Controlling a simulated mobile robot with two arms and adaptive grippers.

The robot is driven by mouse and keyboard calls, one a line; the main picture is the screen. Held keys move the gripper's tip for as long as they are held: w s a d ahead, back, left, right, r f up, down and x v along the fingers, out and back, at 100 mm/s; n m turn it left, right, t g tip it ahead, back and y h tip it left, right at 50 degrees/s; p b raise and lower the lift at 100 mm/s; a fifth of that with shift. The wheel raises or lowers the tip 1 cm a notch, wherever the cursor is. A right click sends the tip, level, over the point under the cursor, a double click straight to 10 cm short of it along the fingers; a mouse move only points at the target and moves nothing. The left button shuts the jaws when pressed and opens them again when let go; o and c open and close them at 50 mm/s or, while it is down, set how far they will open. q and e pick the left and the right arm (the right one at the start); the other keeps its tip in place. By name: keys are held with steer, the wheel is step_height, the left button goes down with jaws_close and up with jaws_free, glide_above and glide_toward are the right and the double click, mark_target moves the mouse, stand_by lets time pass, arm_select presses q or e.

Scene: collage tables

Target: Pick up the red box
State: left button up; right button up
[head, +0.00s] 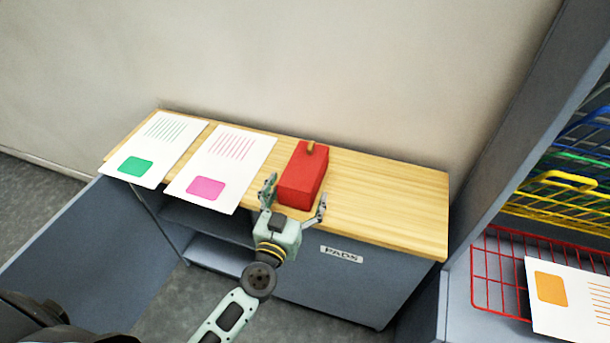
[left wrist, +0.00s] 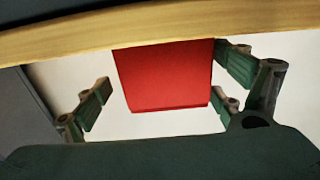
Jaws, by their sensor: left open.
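The red box (head: 302,174) sits on the wooden top of the cabinet, near its front edge. A small brown piece (head: 311,147) stands on its far end. My left gripper (head: 294,200) is open at the near end of the box, with one finger on each side. In the left wrist view the red box (left wrist: 165,75) lies between the spread fingers of the left gripper (left wrist: 160,100), nearer the right-hand fingers. Whether a finger touches it I cannot tell. My right gripper does not show.
A sheet with a green patch (head: 155,150) and one with a pink patch (head: 222,168) lie left of the box. The wooden top (head: 390,200) is clear to the right. A shelf with a red wire basket (head: 495,270) and a sheet with an orange patch (head: 570,300) stands at right.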

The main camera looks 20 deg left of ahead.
mark_target(302, 176)
arm_select(q)
steer(key=w, duration=0.5)
steer(key=shift+w+a, duration=0.2)
steer(key=shift+c, duration=0.4)
steer(key=c, duration=1.1)
